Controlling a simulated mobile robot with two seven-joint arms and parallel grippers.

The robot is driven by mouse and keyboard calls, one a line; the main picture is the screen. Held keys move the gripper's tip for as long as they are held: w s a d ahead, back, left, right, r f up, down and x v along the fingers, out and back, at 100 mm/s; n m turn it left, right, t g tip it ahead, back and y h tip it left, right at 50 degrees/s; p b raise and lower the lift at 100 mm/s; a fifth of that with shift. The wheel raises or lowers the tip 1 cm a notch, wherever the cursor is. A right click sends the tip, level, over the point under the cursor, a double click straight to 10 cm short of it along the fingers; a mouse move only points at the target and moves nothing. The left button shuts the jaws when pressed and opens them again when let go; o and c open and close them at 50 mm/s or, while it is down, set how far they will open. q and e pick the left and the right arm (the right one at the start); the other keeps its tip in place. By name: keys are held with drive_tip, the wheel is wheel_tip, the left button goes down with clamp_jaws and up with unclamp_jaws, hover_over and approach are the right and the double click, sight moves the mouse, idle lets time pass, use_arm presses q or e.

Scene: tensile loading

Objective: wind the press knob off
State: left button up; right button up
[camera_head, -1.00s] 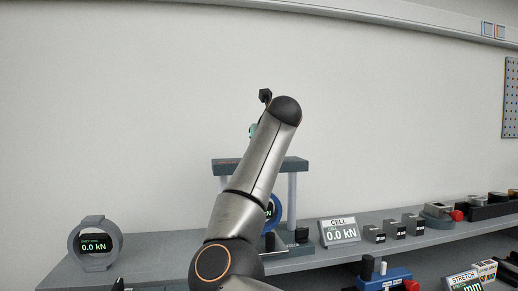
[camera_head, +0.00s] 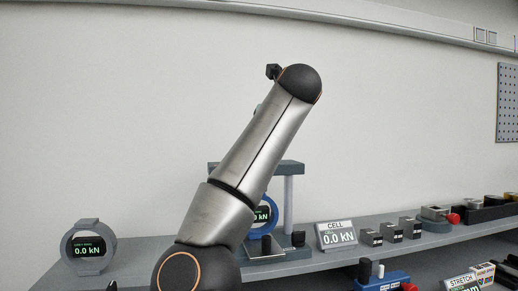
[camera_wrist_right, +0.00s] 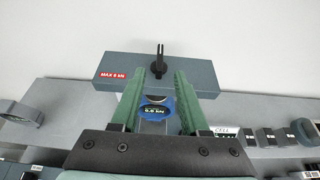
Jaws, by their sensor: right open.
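The press is a frame with a dark grey top beam (camera_head: 290,167) on light posts, partly hidden behind my arm in the head view. In the right wrist view the beam (camera_wrist_right: 105,66) carries a red "MAX" label, and the black press knob (camera_wrist_right: 159,62) with its upright stem or handle stands at its middle. My right gripper (camera_wrist_right: 158,78) is open, with its two green fingers apart. In that view the knob shows between and beyond the fingertips, with nothing held. The knob is hidden in the head view. My left gripper is in neither view.
A blue ring gauge (camera_head: 274,219) sits inside the press. A grey ring gauge (camera_head: 88,272) reading 0.0 kN stands at left. The CELL display (camera_head: 337,235), reading 0.0 kN, and several small blocks (camera_head: 412,228) line the shelf at right.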

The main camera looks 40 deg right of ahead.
drive_tip(key=v, duration=0.2)
drive_tip(key=shift+s+a+r, duration=0.1)
drive_tip(key=shift+s+a, duration=0.05)
drive_tip(key=shift+s, duration=0.1)
idle(0.5)
